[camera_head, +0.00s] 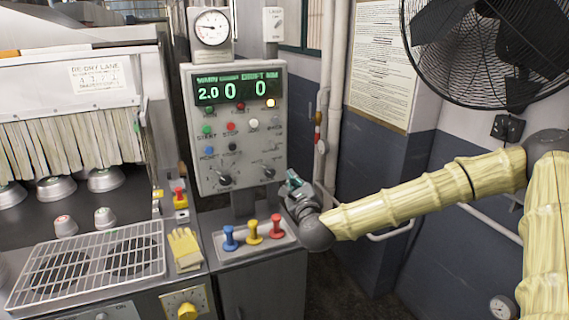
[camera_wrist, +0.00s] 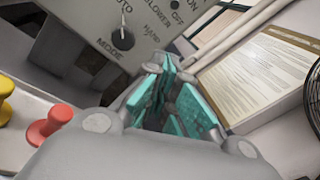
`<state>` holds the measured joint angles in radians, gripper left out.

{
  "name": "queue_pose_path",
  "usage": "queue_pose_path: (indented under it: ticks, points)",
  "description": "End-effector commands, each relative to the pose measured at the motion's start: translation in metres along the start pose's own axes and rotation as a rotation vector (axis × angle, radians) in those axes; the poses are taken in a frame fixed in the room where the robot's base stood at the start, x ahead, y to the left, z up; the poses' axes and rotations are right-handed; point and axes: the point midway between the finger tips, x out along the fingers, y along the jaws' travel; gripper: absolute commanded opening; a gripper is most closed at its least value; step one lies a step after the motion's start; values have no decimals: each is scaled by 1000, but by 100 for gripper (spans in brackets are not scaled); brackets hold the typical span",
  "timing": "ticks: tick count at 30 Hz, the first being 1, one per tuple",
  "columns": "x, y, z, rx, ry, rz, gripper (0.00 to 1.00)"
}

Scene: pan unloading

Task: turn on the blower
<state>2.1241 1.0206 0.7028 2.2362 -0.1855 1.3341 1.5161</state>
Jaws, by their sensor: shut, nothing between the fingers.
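The grey control panel (camera_head: 238,130) stands upright at the centre of the head view. A dark knob (camera_head: 269,172) sits at its lower right, and a second knob (camera_head: 224,180) sits to its left. Blower lettering with OFF and ON shows beside a small dark knob (camera_wrist: 174,4) at the top edge. My gripper (camera_head: 293,182) is by the panel's lower right corner, apart from the knobs as far as I can tell. Its teal fingers (camera_wrist: 168,95) are shut and empty.
Blue, yellow and red levers (camera_head: 254,232) stand on a ledge below the panel. A yellow glove (camera_head: 185,249) lies to their left. Vertical pipes (camera_head: 330,90) run behind my gripper. A large fan (camera_head: 490,45) is at the upper right.

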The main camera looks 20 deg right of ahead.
Motion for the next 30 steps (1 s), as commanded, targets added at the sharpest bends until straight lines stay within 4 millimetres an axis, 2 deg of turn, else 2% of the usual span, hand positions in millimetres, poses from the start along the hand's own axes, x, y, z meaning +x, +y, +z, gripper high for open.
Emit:
queue_pose_path:
  ticks: [5,15,22,30]
  points:
    - [17,-2,2,-3,0,0,0]
    - [69,-1,2,-3,1,0,0]
    - [98,-1,2,-3,0,1,0]
    - [90,-1,26,-1,-1,2,0]
